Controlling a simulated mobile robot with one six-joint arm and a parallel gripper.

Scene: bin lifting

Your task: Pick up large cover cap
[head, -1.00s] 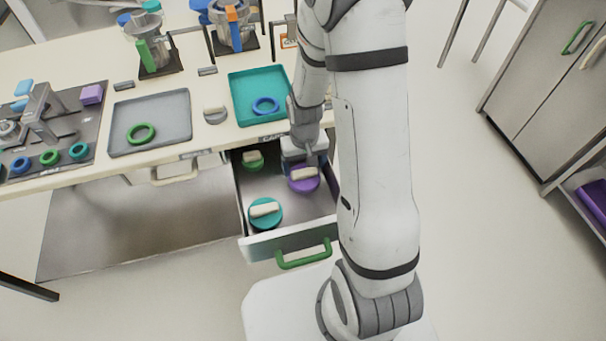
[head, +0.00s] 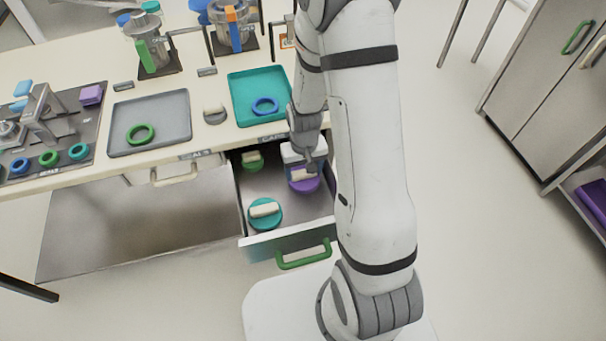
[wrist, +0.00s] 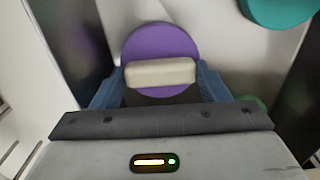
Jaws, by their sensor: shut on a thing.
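A round purple cap (head: 305,186) with a cream bar handle is in the open drawer, at its back right. It also shows in the wrist view (wrist: 155,40), with its handle (wrist: 160,72) between my blue fingers. My gripper (wrist: 158,82) is shut on this handle. I cannot tell whether the cap touches the drawer floor. A teal cap (head: 265,219) with a cream handle lies at the drawer's front left. A smaller green cap (head: 253,164) lies at the back left. My arm hides part of the drawer's right side.
The open drawer (head: 287,241) has a green handle (head: 303,256). The worktop above it holds a grey tray (head: 170,108) with a green ring and a teal tray (head: 248,88) with a blue ring. A steel cabinet (head: 560,90) stands at the right.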

